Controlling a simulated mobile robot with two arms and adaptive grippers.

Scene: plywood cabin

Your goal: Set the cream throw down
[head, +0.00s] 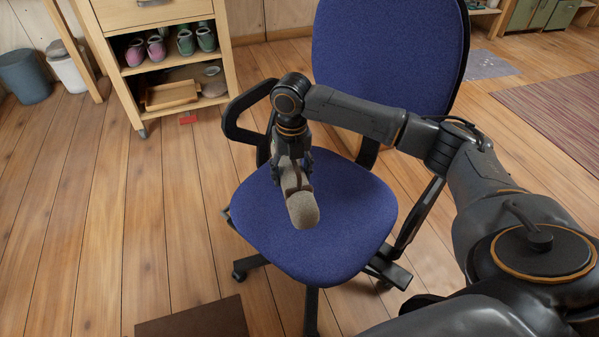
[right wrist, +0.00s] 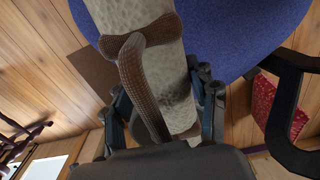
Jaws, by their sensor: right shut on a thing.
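The cream throw (head: 303,208) is a rolled, pale grey-beige bundle. In the head view its rounded end points toward me over the seat of a blue office chair (head: 345,235). In the right wrist view the throw (right wrist: 174,88) has a brown woven strap with a handle (right wrist: 135,80) around it. My right gripper (head: 291,172) is shut on the throw, with a finger on each side. I cannot tell whether the throw touches the seat. My left gripper is not in view.
The chair's armrest (head: 240,120) is close to the left of my right gripper. A wooden shelf unit (head: 165,75) with shoes stands at the back left. A dark brown flat-topped object (head: 195,320) is at the bottom edge. Wooden floor (head: 95,220) lies open at left.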

